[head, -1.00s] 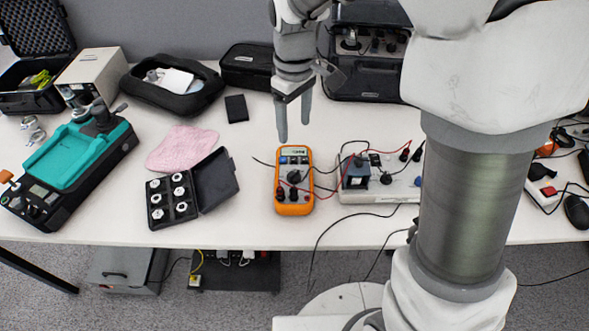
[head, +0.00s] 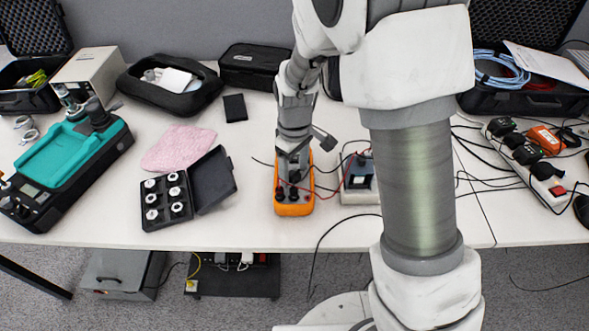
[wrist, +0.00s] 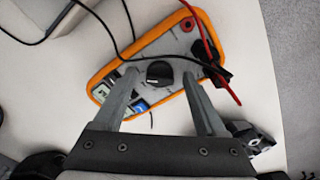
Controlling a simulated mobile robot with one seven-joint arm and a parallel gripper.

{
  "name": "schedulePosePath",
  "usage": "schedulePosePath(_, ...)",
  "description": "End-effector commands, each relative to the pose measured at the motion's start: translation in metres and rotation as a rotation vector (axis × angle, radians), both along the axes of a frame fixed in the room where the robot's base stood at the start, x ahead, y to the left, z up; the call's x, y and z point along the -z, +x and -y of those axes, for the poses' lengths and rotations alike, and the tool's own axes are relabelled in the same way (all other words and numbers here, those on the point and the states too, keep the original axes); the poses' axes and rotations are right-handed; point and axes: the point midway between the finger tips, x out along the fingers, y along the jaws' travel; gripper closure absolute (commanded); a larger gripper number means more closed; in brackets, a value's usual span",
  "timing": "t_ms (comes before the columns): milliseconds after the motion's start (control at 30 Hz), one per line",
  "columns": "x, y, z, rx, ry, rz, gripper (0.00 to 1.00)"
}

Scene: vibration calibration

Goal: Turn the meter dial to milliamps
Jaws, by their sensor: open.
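The orange meter (head: 308,206) lies on the white table, and my gripper covers its upper part in the head view. In the wrist view the meter (wrist: 109,75) lies tilted across the picture. Its round black dial (wrist: 160,73) shows between my two fingers. My gripper (wrist: 160,80) is open, one finger on each side of the dial in that view; I cannot tell whether they touch it. In the head view my gripper (head: 293,172) points down over the meter. The dial's setting is not readable, and the display is partly hidden behind the left finger.
Black and red leads (wrist: 208,48) cross the meter's socket end. A grey box (head: 358,178) with wires stands just right of the meter. An open black case of white parts (head: 166,205) lies to the left, with bare table between.

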Motion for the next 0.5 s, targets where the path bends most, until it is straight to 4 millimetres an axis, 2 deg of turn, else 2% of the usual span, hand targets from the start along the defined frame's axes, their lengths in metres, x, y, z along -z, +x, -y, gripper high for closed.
schedulePosePath(200,0.0001,-0.0001,0.0000,0.000,0.000,0.000,0.28)
schedulePosePath(500,-0.0001,-0.0001,0.0000,0.000,0.000,0.000,0.82)
